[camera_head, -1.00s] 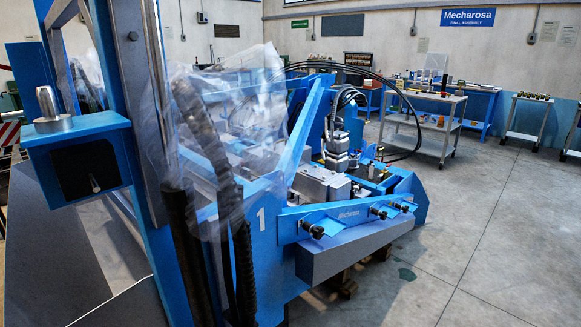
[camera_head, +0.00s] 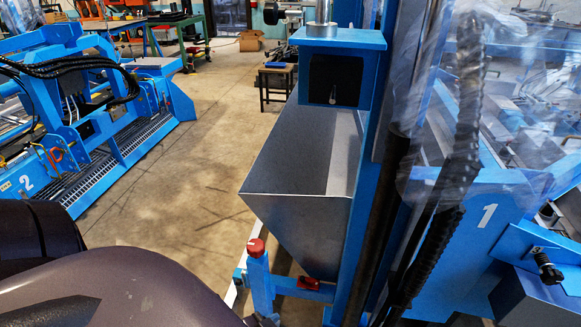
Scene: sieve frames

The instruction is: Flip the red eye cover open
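A red round cap (camera_head: 256,247) sits on top of a short blue post in the lower middle of the head view. A smaller red part (camera_head: 308,283) lies on the blue crossbar to its right. I cannot tell which of these, if either, is the red eye cover, or whether it is open or shut. Neither of my grippers is in view. A dark, rounded part at the bottom left seems to be mine, and it shows no fingers.
Blue machine 1 (camera_head: 464,248), partly wrapped in clear plastic, fills the right side. A grey metal hopper (camera_head: 297,217) stands beside it. Blue machine 2 (camera_head: 88,178) is at the left. Open concrete floor (camera_head: 205,150) lies between. A small stool (camera_head: 275,85) stands farther back.

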